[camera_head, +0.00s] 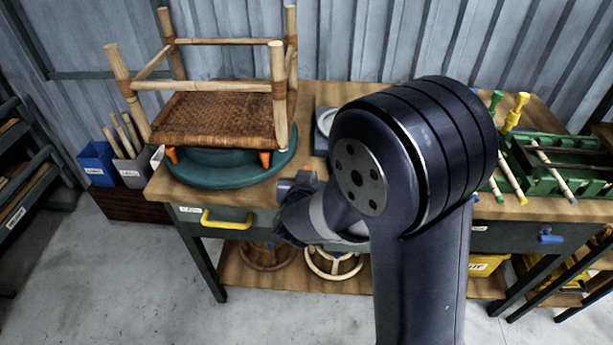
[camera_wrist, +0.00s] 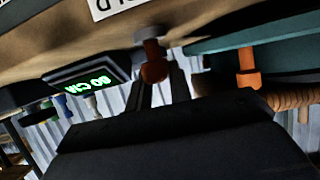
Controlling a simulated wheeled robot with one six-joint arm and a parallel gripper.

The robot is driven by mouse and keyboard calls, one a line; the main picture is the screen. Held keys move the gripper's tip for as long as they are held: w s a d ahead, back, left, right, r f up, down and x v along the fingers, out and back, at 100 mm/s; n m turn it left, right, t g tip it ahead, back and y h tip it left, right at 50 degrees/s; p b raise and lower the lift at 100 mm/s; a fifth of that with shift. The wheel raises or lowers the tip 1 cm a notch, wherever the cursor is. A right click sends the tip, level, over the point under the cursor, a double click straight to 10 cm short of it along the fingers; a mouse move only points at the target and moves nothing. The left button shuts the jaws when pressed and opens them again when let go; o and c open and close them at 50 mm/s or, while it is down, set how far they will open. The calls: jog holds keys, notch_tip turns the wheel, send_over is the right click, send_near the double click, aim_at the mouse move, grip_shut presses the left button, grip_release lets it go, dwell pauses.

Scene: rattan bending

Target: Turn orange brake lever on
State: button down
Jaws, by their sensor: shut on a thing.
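The orange brake lever (camera_wrist: 154,70) shows in the wrist view as an orange-red knob below a grey round mount. It sits between the two dark fingers of my gripper (camera_wrist: 160,88), which are shut on it. In the head view my gripper (camera_head: 303,183) is at the table's front edge, just right of the green turntable (camera_head: 215,176). A bit of orange shows there at the fingers; the rest of the lever is hidden by my gripper and arm. I cannot tell the lever's exact angle.
An upturned rattan stool (camera_head: 220,118) rests on the turntable, with orange clamps (camera_head: 265,160) at its rim. A display (camera_wrist: 87,82) with green glowing characters is beside the lever. A yellow drawer handle (camera_head: 227,220) juts out at the table front. A green rack (camera_head: 560,160) stands right.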

jog(key=c, duration=1.3)
grip_release()
jog(key=p+v, duration=0.2)
jog(key=v, duration=0.9)
jog(key=b+x, duration=0.2)
jog(key=x, duration=0.9)
jog(key=shift+b, duration=0.3)
jog(key=shift+r, duration=0.1)
